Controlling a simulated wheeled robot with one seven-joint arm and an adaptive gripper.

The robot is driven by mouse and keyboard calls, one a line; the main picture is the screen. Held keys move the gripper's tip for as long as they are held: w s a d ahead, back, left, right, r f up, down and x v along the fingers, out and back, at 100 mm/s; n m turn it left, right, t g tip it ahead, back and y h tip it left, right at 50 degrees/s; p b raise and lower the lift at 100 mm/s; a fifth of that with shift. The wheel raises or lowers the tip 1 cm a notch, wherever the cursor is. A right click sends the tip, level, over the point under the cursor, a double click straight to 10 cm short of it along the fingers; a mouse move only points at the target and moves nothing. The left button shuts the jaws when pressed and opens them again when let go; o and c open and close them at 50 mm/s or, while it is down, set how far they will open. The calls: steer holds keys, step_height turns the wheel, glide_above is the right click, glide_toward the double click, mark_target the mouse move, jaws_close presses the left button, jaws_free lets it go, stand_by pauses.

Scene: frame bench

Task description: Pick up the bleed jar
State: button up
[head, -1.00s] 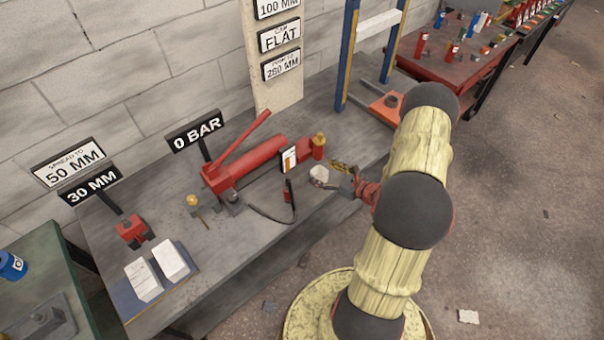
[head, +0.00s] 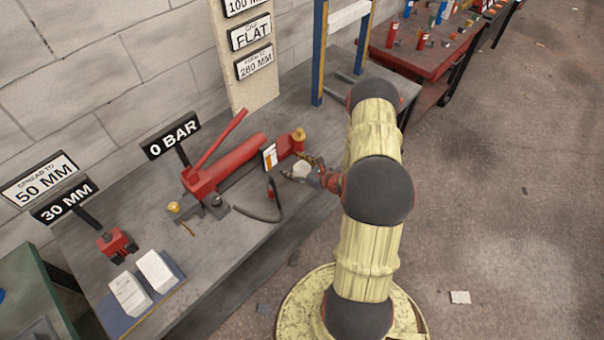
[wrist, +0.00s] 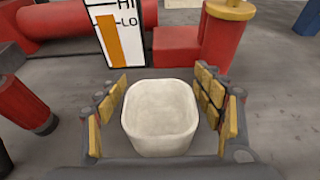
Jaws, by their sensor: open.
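The bleed jar looks like a small whitish open-topped cup (wrist: 160,118), upright on the bench in the wrist view. It also shows small in the head view (head: 301,170), partly hidden by my gripper. My gripper (wrist: 163,112) is open, with one yellow-padded finger on each side of the jar. A gap shows between the left finger and the jar; the right finger is close to it, and I cannot tell if they touch. In the head view my gripper (head: 306,172) reaches in from the right at the jar.
Behind the jar stand a level card (wrist: 118,30) marked HI and LO and a red cylinder with a brass cap (wrist: 225,32). The red pump (head: 228,165) lies to the left on the bench (head: 230,255). A red and black piece (wrist: 25,92) is left of my gripper.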

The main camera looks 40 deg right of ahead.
steer(key=shift+c, duration=0.4)
steer(key=c, duration=1.1)
steer(key=shift+r, duration=0.1)
steer(key=shift+c, duration=0.7)
